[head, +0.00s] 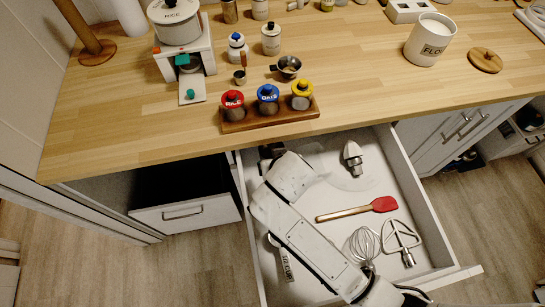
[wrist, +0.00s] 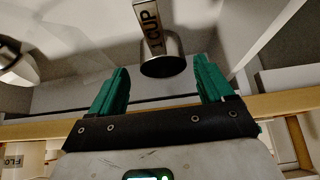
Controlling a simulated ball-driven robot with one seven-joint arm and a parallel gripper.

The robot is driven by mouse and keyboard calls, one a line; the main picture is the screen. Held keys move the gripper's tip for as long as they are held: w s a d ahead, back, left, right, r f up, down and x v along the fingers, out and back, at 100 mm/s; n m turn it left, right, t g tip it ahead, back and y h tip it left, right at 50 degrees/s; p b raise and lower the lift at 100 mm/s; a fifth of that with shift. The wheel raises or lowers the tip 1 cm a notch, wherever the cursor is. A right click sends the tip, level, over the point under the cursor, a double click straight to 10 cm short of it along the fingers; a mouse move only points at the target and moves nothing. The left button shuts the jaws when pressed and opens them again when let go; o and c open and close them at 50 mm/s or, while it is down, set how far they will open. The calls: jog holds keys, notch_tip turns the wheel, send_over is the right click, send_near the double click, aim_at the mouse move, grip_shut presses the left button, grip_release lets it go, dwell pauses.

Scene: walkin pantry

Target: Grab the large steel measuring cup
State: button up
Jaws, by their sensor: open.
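The large steel measuring cup (wrist: 162,66) lies in the open drawer. Its handle, marked "1 CUP", points to the top of the wrist view. In the head view its labelled handle (head: 287,270) shows at the drawer's left side; my arm covers part of the cup. My gripper (wrist: 161,65) has green fingers spread apart. In the wrist view the cup's bowl appears between and beyond the fingertips, with gaps on both sides. It is not held. In the head view my arm reaches into the drawer; I cannot make out the fingers there.
The white drawer (head: 431,222) also holds a red spatula (head: 384,204), a whisk (head: 364,243), a flat beater (head: 402,240) and a pointed metal-tipped tool (head: 352,156). The wooden counter (head: 150,125) overhangs the drawer's back, carrying a rack of jars (head: 268,117) and smaller cups.

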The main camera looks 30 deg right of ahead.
jog(key=shift+p+x, duration=0.35)
jog(key=shift+x, duration=4)
jog(key=shift+s, duration=0.1)
jog(key=shift+c, duration=0.5)
jog(key=c, duration=0.6)
